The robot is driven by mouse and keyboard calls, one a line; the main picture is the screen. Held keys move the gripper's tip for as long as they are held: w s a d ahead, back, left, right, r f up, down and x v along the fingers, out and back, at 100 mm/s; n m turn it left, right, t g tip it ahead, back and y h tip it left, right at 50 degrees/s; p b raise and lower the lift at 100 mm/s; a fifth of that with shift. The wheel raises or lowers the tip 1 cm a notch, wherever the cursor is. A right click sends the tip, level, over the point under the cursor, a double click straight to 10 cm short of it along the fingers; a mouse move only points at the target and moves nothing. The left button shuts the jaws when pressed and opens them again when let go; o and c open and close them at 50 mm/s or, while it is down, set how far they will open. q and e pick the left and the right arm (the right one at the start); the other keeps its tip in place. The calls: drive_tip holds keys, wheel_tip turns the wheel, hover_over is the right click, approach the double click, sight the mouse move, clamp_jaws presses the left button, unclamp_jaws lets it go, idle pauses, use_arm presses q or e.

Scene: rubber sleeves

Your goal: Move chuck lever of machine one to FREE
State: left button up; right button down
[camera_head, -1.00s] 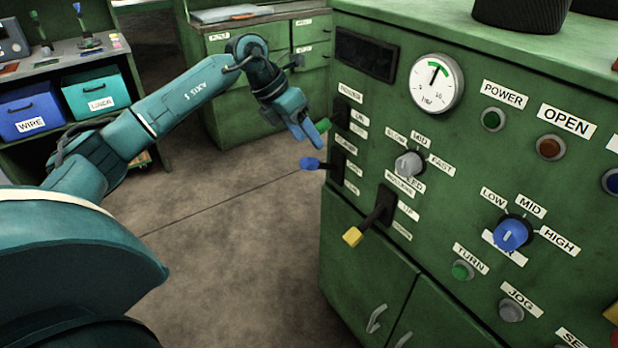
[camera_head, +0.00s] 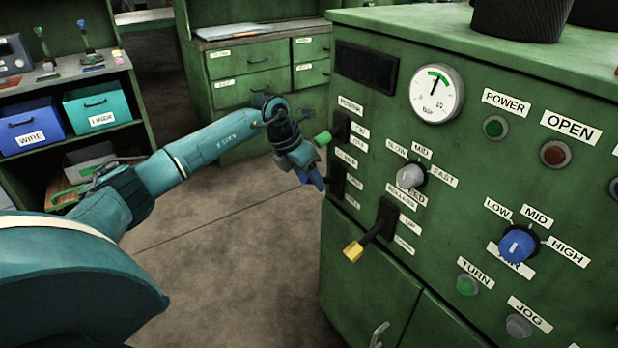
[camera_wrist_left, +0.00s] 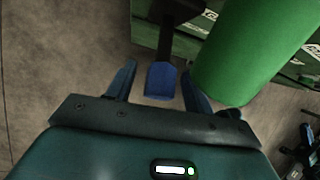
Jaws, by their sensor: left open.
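The green machine panel (camera_head: 455,215) carries a blue-tipped lever. In the left wrist view its blue tip (camera_wrist_left: 161,82) lies between the two open fingers of my left gripper (camera_wrist_left: 159,88), with gaps at both sides. In the head view my left gripper (camera_head: 315,179) is at the panel's left edge and covers most of that tip. The lever's black base (camera_head: 337,185) shows beside white labels too blurred to read surely. The lever's position is hard to tell in the head view. My right gripper is out of view.
A green-tipped lever (camera_head: 322,138) sits just above my gripper and looms large on the right of the left wrist view (camera_wrist_left: 255,50). A yellow-tipped lever (camera_head: 353,250) juts out below. The floor (camera_head: 220,270) left of the machine is clear.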

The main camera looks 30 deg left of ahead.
use_arm(q)
drive_tip(key=shift+w+f, duration=0.1)
drive_tip(key=shift+f, duration=0.05)
clamp_jaws()
idle(0.5)
